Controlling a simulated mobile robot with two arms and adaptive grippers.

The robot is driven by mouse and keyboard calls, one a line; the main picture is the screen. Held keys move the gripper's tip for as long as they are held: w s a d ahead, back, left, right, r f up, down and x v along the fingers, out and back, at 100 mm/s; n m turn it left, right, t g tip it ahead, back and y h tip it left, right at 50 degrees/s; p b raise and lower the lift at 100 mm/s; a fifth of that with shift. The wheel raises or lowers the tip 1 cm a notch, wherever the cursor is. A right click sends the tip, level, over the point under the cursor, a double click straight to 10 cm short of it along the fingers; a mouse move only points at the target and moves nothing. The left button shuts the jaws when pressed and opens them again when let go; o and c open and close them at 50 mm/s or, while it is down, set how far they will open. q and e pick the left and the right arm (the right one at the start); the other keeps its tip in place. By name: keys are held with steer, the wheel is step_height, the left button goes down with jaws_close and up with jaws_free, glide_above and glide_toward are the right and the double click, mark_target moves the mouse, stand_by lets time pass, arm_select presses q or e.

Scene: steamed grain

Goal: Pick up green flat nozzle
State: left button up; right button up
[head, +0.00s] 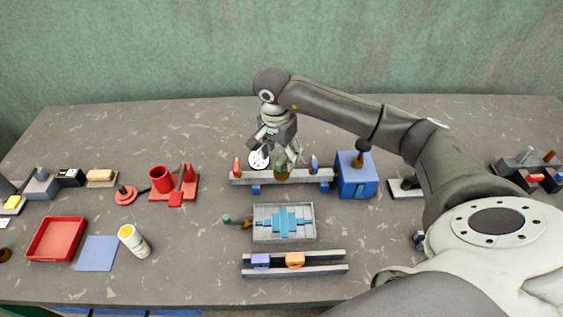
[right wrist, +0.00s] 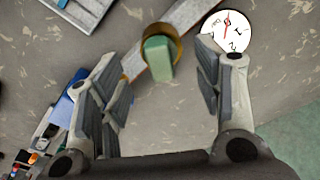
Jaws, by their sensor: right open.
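The green flat nozzle (head: 282,161) shows in the head view on the long grey rack (head: 305,180), in its brass-coloured holder (head: 282,174). In the right wrist view the nozzle (right wrist: 157,56) is a green block in a brass ring (right wrist: 173,40), in the gap between the fingers. My right gripper (head: 271,143) is open and empty, pointing down just above and behind the rack; its fingers (right wrist: 165,72) stand apart on either side of the nozzle, with no clear contact. My left gripper is not in view.
A white dial (head: 259,160) stands beside the rack's left part, close to my right fingers. A blue box (head: 356,177) is at the rack's right end. In front are a grey tray (head: 259,237) with blue parts and a grey rail (head: 325,269). The back table is mostly clear.

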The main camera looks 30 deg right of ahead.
mark_target(282, 160)
steer(key=f, duration=0.1)
steer(key=f+p, duration=0.1)
steer(key=f, duration=0.1)
steer(key=shift+w+d, duration=0.1)
steer(key=shift+d, duration=0.2)
steer(key=shift+f, duration=0.25)
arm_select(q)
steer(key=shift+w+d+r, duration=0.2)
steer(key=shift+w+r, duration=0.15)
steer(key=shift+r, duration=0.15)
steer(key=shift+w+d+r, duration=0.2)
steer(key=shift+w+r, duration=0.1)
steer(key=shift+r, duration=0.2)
arm_select(e)
steer(key=c, duration=1.1)
